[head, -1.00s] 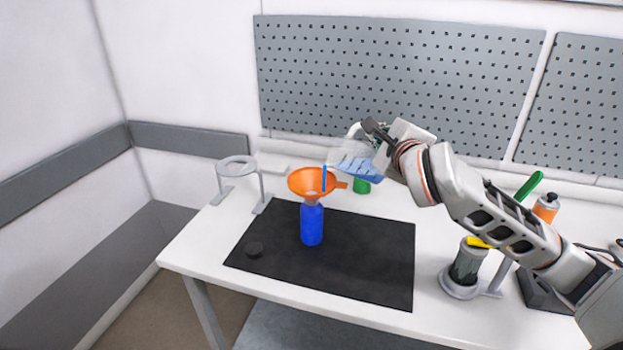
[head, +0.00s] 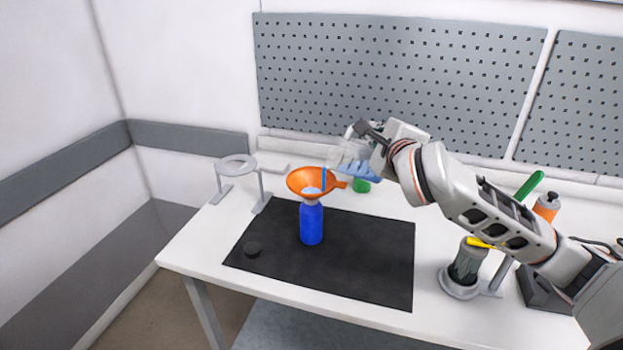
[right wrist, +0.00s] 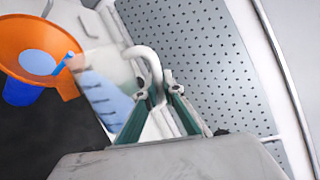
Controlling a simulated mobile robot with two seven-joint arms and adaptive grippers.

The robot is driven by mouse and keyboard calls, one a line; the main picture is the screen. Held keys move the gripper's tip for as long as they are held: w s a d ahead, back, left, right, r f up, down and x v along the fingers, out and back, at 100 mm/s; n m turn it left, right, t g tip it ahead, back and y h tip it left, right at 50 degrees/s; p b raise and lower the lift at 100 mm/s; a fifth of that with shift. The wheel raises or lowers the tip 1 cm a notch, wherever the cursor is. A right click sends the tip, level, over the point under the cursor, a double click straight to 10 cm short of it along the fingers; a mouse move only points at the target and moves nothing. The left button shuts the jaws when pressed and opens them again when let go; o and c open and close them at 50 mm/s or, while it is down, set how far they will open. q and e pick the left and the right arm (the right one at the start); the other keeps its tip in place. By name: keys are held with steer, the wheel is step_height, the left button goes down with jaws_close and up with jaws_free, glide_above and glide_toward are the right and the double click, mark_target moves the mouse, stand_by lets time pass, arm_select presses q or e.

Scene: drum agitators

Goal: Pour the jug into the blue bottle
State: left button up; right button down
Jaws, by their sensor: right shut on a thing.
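The blue bottle (head: 311,226) stands upright on the black mat (head: 350,263). An orange funnel (head: 304,181) sits in its mouth; pale blue liquid shows inside the funnel, also in the right wrist view (right wrist: 38,62). My right gripper (right wrist: 160,95) is shut on the handle of the clear jug (head: 350,157). The jug is tilted toward the funnel, holds blue liquid, and a blue stream (head: 324,179) falls from its lip into the funnel. The right wrist view shows the tilted jug (right wrist: 106,85) with dark marks on its side. My left gripper is not in view.
A black cap (head: 252,249) lies on the mat's left part. A grey ring stand (head: 237,163) stands at the back left.

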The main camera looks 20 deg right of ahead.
steer(key=shift+s+a+r, duration=0.15)
steer(key=shift+a+r, duration=0.05)
steer(key=shift+w+d+f, duration=0.1)
steer(key=shift+w, duration=0.15)
steer(key=shift+s+a, duration=0.2)
steer(key=shift+a+n, duration=0.1)
steer(key=shift+n, duration=0.2)
steer(key=shift+w, duration=0.25)
steer(key=shift+s+a+r, duration=0.1)
steer(key=shift+a+r, duration=0.2)
steer(key=shift+a, duration=0.05)
steer(key=shift+w, duration=0.2)
steer(key=shift+s+a+r+n, duration=0.1)
steer(key=shift+a+r+n, duration=0.05)
steer(key=shift+a+n, duration=0.2)
steer(key=shift+w+a+h, duration=0.15)
steer(key=shift+w+h, duration=0.1)
steer(key=shift+h, duration=0.05)
steer(key=shift+a+r+n, duration=0.2)
steer(key=shift+a+n, duration=0.05)
steer(key=shift+a, duration=0.2)
steer(key=shift+w, duration=0.1)
steer(key=shift+a+r, duration=0.2)
steer(key=shift+a, duration=0.15)
steer(key=shift+w+r+n, duration=0.1)
steer(key=shift+n, duration=0.2)
